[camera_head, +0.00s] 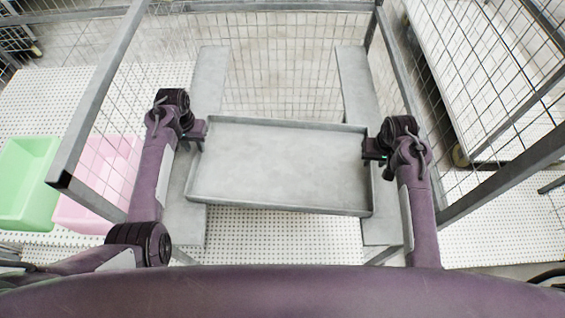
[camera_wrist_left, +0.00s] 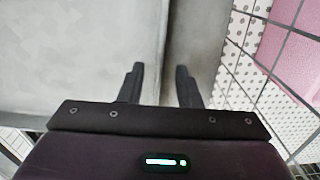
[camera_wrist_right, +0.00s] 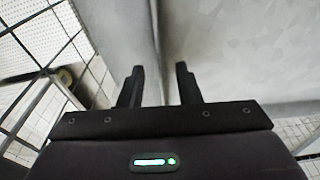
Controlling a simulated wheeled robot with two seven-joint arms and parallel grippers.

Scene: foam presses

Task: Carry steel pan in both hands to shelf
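The steel pan (camera_head: 280,165) is a shallow grey rectangular tray, slightly skewed in the head view. It spans between two grey shelf rails, the left one (camera_head: 209,75) and the right one (camera_head: 358,85); whether it rests on them I cannot tell. My left gripper (camera_head: 203,133) is at the pan's left side. In the left wrist view its fingers (camera_wrist_left: 160,75) stand apart with the rim between them. My right gripper (camera_head: 370,150) is at the right side. In the right wrist view its fingers (camera_wrist_right: 159,75) also stand apart around the rim, with gaps showing.
A wire-mesh cage with metal posts (camera_head: 100,95) encloses the rails on both sides. A green bin (camera_head: 25,180) and a pink bin (camera_head: 100,180) stand outside at left. A wheeled cart (camera_head: 485,75) stands outside at right.

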